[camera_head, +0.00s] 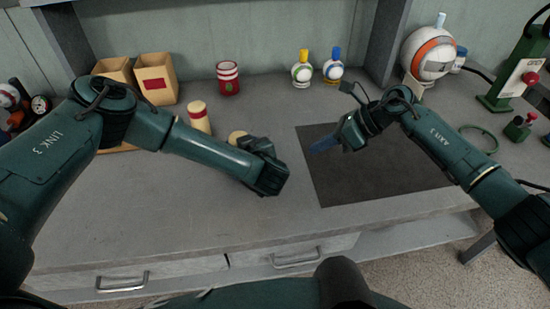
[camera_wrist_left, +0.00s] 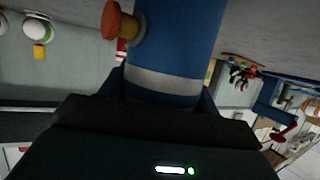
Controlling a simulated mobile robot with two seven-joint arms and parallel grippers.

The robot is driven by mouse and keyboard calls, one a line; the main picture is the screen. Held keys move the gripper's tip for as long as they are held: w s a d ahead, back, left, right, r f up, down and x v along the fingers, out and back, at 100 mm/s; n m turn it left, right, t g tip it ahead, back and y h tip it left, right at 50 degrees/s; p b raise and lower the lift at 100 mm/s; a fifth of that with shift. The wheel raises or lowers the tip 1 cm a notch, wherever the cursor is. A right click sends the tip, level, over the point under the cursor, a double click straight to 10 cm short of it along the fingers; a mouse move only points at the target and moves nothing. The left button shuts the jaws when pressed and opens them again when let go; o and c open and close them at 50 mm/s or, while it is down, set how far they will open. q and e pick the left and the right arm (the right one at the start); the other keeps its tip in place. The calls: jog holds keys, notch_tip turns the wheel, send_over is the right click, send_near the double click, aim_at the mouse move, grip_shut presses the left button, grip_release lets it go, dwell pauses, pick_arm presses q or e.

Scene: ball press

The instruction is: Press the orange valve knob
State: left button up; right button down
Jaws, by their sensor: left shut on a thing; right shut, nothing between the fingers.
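The orange valve knob (camera_wrist_left: 117,19) sticks out from the side of a blue cylinder (camera_wrist_left: 178,45) with a grey band, seen close in the left wrist view. My left gripper (camera_head: 266,172) is shut on the blue cylinder, with dark fingers at both sides of it below the band. In the head view the left gripper is above the middle of the counter, and I cannot make out the cylinder or the knob there. My right gripper (camera_head: 325,144) is shut and empty, to the right of the left gripper, over the dark mat's left part, apart from the knob.
The dark mat (camera_head: 385,183) lies bare on the grey counter (camera_head: 180,215). Behind stand two tan boxes (camera_head: 155,78), a red-striped can (camera_head: 228,78), a cream jar (camera_head: 199,116) and two small bottles (camera_head: 333,67). A green press (camera_head: 515,70) is at right. The front counter is clear.

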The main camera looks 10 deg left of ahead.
jog(key=n, duration=0.4)
jog(key=shift+d+r, duration=0.25)
jog(key=shift+r, duration=0.05)
jog(key=x, duration=1)
jog(key=shift+w+d+f, duration=0.1)
jog(key=shift+w, duration=0.05)
jog(key=a, duration=0.3)
jog(key=shift+a, duration=0.55)
